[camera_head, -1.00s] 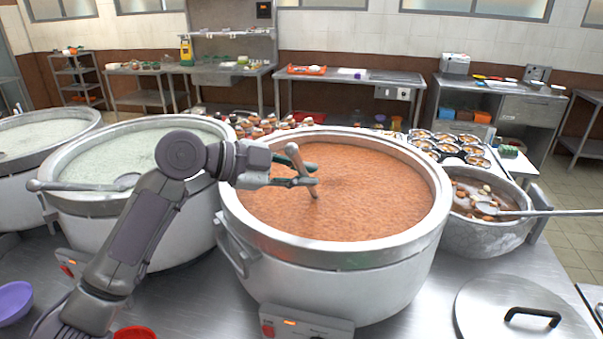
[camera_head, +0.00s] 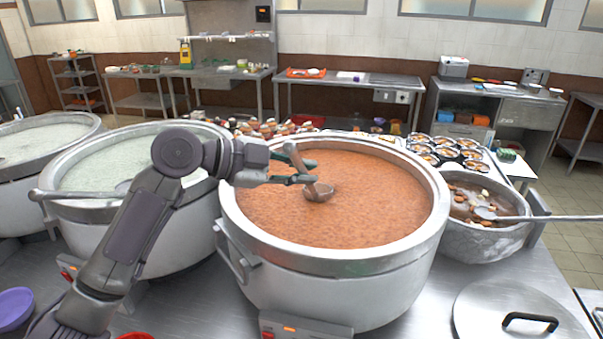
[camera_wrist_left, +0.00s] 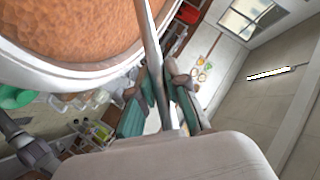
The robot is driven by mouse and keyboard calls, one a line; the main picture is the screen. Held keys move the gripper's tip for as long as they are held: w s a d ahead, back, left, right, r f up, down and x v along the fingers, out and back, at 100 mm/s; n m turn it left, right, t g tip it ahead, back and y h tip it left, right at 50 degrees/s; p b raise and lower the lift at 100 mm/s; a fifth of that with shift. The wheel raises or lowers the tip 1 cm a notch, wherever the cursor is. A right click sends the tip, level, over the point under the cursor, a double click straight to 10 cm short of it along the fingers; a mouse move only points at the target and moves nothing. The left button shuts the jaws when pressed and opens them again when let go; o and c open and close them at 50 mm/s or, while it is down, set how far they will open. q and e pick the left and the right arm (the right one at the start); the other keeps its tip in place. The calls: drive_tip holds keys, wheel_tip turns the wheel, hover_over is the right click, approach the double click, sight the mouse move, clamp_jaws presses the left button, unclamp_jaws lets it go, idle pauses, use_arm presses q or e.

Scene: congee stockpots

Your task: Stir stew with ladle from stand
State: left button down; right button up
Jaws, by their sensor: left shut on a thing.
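The large metal stockpot (camera_head: 338,262) in the middle holds orange-brown stew (camera_head: 370,205). My left gripper (camera_head: 303,178) reaches over the pot's left rim and is shut on the ladle (camera_head: 318,190). The ladle's bowl shows at the stew's surface, just right of the fingers; I cannot tell how deep it sits. In the left wrist view the ladle's handle (camera_wrist_left: 149,45) runs up from between the fingers (camera_wrist_left: 160,103), beside the pot's rim (camera_wrist_left: 100,75) and the stew (camera_wrist_left: 70,30). My right gripper is not in view, and I see no ladle stand.
A pot of pale congee (camera_head: 95,160) stands left, with another ladle across its rim. A smaller pot (camera_head: 485,237) with a ladle is at the right. A lid (camera_head: 525,315) lies front right. A purple bowl (camera_head: 14,308) sits front left. Filled bowls (camera_head: 445,150) stand behind.

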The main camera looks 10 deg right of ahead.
use_arm(q)
wheel_tip(320, 180, up, 13)
drive_tip(key=p, duration=0.8)
idle(0.4)
drive_tip(key=m+t+h+b, duration=0.1)
drive_tip(key=b, duration=0.2)
drive_tip(key=shift+b, duration=0.35)
idle(0.4)
idle(0.3)
